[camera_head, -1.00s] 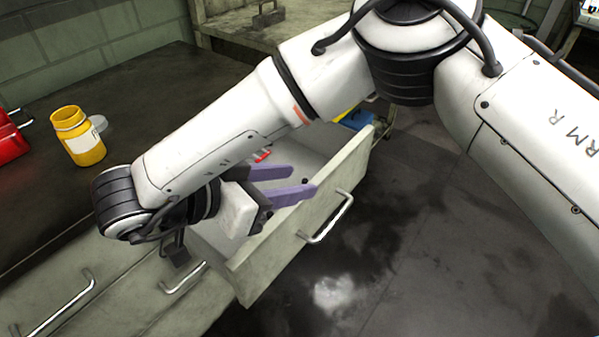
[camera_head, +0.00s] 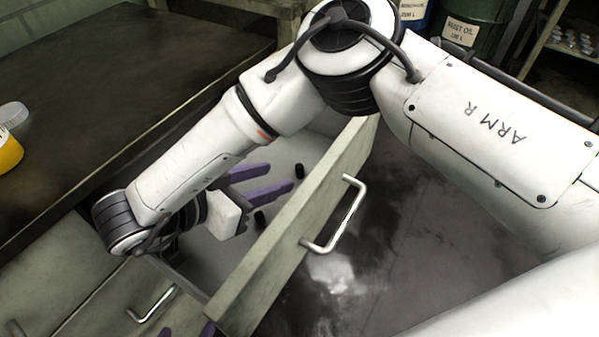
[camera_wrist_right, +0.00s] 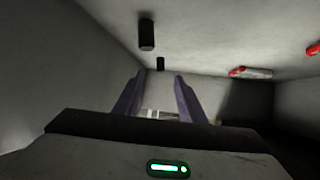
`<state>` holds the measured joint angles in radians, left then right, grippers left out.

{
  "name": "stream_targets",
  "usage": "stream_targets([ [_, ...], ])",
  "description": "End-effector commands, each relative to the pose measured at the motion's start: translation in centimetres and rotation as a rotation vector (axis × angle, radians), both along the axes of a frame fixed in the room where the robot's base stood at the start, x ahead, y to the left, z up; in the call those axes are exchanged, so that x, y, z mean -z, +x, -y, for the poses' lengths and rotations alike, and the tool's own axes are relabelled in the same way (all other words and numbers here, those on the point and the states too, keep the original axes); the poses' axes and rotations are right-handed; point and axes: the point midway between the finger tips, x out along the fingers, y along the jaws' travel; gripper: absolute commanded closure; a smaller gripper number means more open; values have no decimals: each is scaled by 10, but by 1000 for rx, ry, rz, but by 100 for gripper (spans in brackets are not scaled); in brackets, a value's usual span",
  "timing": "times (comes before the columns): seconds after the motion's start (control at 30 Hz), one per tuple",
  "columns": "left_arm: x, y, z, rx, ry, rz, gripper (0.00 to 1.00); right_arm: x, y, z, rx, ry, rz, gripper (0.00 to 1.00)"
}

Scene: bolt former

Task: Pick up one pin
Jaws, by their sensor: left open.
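Two small black cylindrical pins lie in the open drawer (camera_head: 290,238). In the head view one pin (camera_head: 300,170) is just beyond my right gripper's fingertips and the other pin (camera_head: 260,217) is beside its lower finger. The right wrist view shows one pin (camera_wrist_right: 146,34) larger and another pin (camera_wrist_right: 160,63) ahead of the fingertips. My right gripper (camera_head: 280,176) reaches into the drawer, its purple fingers apart with no pin between them; it also shows in the right wrist view (camera_wrist_right: 154,82). My left gripper (camera_head: 188,331) shows only its purple fingertips, apart, at the bottom edge.
The drawer's front panel with its metal handle (camera_head: 335,218) stands right of my right gripper. Red-and-white items (camera_wrist_right: 250,72) lie in the drawer to the right in the wrist view. A yellow jar (camera_head: 8,152) stands on the dark worktop (camera_head: 120,95). Drums stand at the back.

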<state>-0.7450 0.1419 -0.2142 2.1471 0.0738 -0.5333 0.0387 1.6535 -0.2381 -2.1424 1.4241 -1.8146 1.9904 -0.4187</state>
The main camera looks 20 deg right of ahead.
Motion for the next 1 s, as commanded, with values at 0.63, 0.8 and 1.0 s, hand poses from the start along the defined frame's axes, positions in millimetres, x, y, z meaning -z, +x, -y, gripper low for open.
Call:
stream_targets([
  [0.63,0,1,1,-3,-8,9,37,33,28,56,2,0,0,63],
  [0.8,1,-1,1,-3,-9,6,37,34,30,59,0,1,1,63],
  [1.0,1,-2,1,-2,-9,4,37,34,30,59,0,0,1,82],
])
